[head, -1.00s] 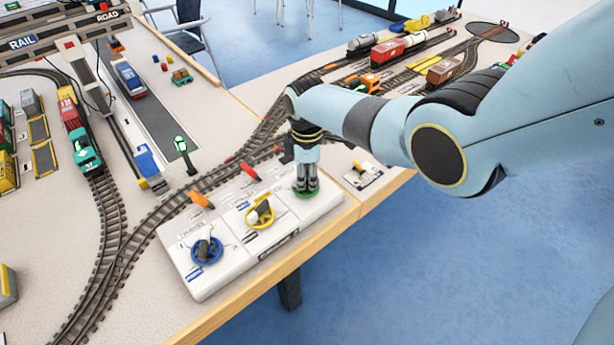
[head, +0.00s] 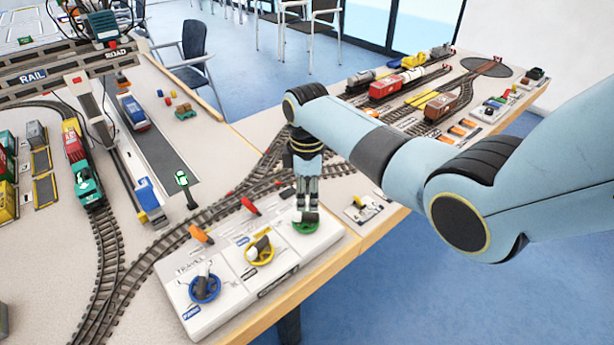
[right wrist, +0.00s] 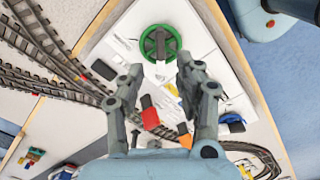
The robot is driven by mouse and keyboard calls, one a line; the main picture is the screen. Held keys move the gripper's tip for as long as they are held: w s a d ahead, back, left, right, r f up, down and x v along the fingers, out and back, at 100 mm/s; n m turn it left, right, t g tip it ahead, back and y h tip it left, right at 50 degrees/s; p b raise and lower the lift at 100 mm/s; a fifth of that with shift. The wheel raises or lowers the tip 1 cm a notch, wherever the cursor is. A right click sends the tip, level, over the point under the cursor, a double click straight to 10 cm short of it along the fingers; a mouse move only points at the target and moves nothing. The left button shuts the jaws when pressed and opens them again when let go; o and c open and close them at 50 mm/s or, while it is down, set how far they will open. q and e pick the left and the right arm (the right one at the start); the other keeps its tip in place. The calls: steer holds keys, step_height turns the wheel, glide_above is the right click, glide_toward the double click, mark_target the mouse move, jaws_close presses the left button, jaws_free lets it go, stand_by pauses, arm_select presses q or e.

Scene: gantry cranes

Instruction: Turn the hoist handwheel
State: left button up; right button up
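A white control panel (head: 227,290) carries three handwheels. The green handwheel (head: 303,229) is at its right end, the yellow handwheel (head: 260,258) in the middle and the blue handwheel (head: 205,291) at the left. I cannot read which label marks the hoist. My right gripper (head: 307,209) points down just above the green handwheel, fingers apart. In the right wrist view the gripper (right wrist: 158,66) is open and empty, with the whole green handwheel (right wrist: 160,43) and its grey crossbar visible beyond the fingertips. My left gripper is not in view.
Red and orange levers (head: 201,234) stand behind the handwheels. A small white switch plate (head: 362,209) lies to the panel's right. Curved track (head: 200,222) runs behind the panel, with a green signal (head: 183,182) beyond. The table's wooden edge (head: 290,297) is in front.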

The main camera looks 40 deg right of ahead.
mark_target(308, 214)
step_height(308, 214, up, 6)
steer(key=shift+f, duration=0.15)
stand_by(2.0)
